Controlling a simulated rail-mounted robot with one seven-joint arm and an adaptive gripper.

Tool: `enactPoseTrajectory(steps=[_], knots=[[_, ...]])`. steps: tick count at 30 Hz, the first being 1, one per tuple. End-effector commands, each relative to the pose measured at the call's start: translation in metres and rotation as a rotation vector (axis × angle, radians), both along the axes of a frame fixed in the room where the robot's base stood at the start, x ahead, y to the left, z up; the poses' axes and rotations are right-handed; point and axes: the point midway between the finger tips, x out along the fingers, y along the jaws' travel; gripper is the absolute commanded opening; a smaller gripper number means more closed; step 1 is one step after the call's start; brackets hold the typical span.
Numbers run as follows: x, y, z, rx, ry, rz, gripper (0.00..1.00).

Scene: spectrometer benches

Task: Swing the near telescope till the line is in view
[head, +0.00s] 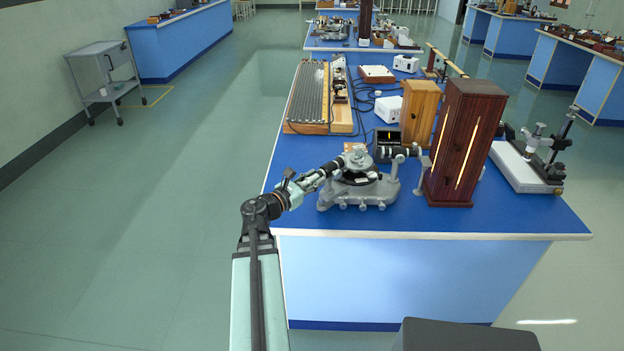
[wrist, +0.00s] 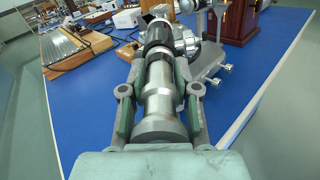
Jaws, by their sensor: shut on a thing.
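A grey spectrometer (head: 358,192) stands near the front of the blue bench. Its near telescope (head: 328,169) points out to the left, towards my arm. In the wrist view the telescope (wrist: 160,108) is a silver tube with a black section farther along. My gripper (head: 308,181) is shut on this tube, with one finger on each side; the gripper also shows in the wrist view (wrist: 160,92). The collimator (head: 402,152) reaches right towards a dark wooden lamp housing (head: 478,125) with glowing slits. A small black box (head: 388,137) behind the spectrometer shows a small yellow mark.
A lighter wooden box (head: 419,112) stands behind the lamp housing. A ribbed board (head: 308,95), a white box (head: 388,108) and cables lie farther back. A white-based instrument (head: 520,168) is at the right edge. The bench's front left corner (head: 285,222) is clear.

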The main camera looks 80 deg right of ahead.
Motion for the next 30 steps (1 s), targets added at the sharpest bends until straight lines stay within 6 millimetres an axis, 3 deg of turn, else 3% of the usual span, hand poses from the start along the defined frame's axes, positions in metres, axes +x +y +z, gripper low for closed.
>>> enactPoseTrajectory(steps=[9,10,11,23,30], knots=[[0.000,-0.001,0.001,-0.002,0.002,-0.001,0.00],[0.000,-0.001,0.001,-0.002,0.002,-0.001,0.41],[0.000,-0.001,0.001,-0.002,0.002,-0.001,0.51],[0.000,0.000,0.003,-0.002,0.001,-0.001,0.51],[0.000,0.000,0.026,-0.005,0.000,-0.001,0.51]])
